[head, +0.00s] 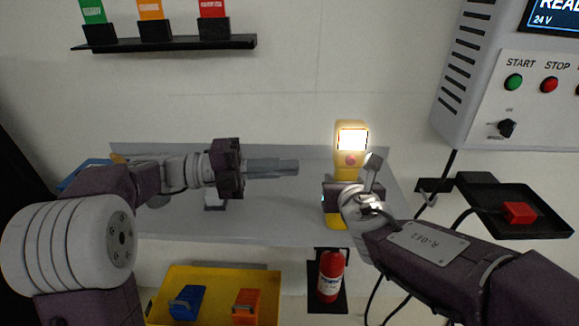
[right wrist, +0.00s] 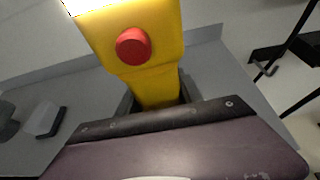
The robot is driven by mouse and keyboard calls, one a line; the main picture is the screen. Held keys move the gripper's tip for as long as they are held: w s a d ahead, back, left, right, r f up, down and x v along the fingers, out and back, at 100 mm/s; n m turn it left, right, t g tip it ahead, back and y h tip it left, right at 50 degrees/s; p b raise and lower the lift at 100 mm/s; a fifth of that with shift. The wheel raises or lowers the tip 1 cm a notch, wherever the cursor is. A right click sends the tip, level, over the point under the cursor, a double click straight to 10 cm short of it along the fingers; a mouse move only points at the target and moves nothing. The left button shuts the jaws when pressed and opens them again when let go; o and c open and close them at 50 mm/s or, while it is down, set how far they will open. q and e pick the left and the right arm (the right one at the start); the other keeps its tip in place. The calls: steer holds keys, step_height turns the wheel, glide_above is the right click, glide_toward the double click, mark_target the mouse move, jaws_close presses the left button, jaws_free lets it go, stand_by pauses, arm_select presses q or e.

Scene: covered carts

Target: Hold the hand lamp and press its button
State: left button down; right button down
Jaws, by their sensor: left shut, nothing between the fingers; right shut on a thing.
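The yellow hand lamp (head: 346,168) stands upright above the grey shelf, its white panel (head: 352,140) glowing brightly. Its red button (head: 351,159) sits just below the panel; it also shows large and uncovered in the right wrist view (right wrist: 133,46). My right gripper (head: 340,189) is shut around the lamp's handle, below the button, and hides part of it. The lower end of the handle shows under the gripper. My left gripper (head: 296,167) is shut and empty, pointing right. Its fingertips are left of the lamp, apart from it in the picture.
The grey shelf (head: 270,225) lies beneath both grippers. Below it are a yellow tray (head: 215,275) with blue and orange items and a red extinguisher (head: 331,276). A control box (head: 510,110) and a black tray (head: 545,215) with a red block stand at right.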

mark_target(347, 144)
steer(key=shift+f, duration=0.3)
steer(key=c, duration=0.7)
jaws_free()
steer(key=shift+r, duration=0.1)
steer(key=shift+r, duration=0.1)
step_height(347, 144, up, 10)
steer(key=shift+f, duration=0.1)
